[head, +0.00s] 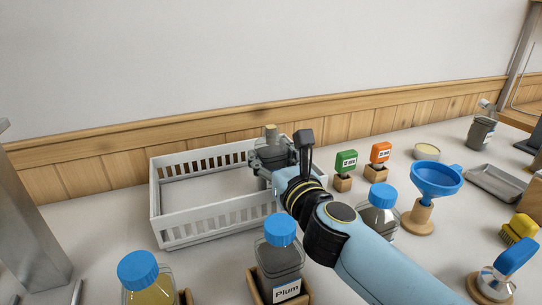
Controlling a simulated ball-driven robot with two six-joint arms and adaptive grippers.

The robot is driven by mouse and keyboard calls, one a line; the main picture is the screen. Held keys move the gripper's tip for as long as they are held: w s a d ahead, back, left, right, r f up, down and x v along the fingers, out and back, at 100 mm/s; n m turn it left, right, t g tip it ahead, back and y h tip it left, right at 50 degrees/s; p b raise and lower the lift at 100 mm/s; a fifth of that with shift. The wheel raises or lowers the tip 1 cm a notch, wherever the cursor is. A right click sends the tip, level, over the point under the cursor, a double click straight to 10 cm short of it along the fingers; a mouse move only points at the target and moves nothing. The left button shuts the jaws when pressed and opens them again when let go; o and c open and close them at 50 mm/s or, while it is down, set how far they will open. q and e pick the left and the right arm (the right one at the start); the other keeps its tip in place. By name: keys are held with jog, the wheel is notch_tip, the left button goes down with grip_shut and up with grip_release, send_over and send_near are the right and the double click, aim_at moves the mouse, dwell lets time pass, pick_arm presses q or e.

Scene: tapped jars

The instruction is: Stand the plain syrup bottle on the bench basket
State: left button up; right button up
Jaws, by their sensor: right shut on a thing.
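The white slatted basket (205,217) stands on the bench against the wooden wall trim, and its visible floor is bare. My right gripper (268,155) is over the basket's right end, shut on a bottle with a tan top (270,130). This appears to be the plain syrup bottle; it looks upright. The gripper hides most of its body, and I cannot tell whether its base touches the basket floor. My left gripper is not in view.
Blue-capped jars stand in front: one labelled Plum (287,291), one yellow (149,297), one beside my right arm (379,222). A blue funnel (437,178), green tag (346,161), orange tag (380,152) and grey tray (497,184) are to the right.

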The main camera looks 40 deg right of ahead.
dwell(0.3)
jog(key=o, duration=1.6)
jog(key=shift+c, duration=0.2)
jog(key=shift+s+f, duration=0.15)
jog(key=shift+s+a, duration=0.2)
jog(key=shift+s, duration=0.4)
jog(key=shift+w, duration=0.15)
jog(key=shift+w+d, duration=0.2)
jog(key=shift+w, duration=0.4)
